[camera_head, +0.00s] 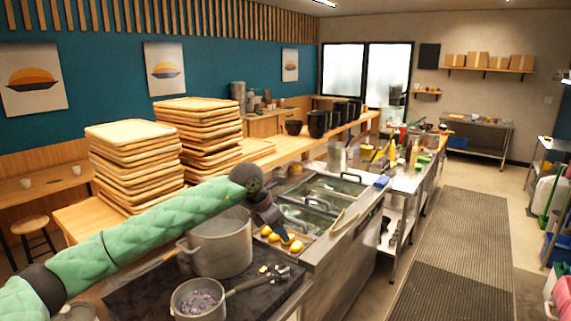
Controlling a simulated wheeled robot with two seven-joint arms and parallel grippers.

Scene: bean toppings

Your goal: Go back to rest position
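My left arm, in green padding, reaches from the lower left across the view. Its dark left gripper (283,232) points down over a tray (266,247) of small yellow pieces (274,238). The fingertips are small and dark there, and I cannot tell whether they are open or hold a piece. A large grey pot (218,255) stands under and beside the forearm, partly hidden by it. A smaller pan (198,300) with purplish contents stands in front of it. My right gripper is not in view.
Tall stacks of wooden trays (135,165) stand at the left. Covered metal wells (327,188) lie beyond the gripper. Bottles and tools crowd the far counter. The matted aisle (455,250) at right is clear.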

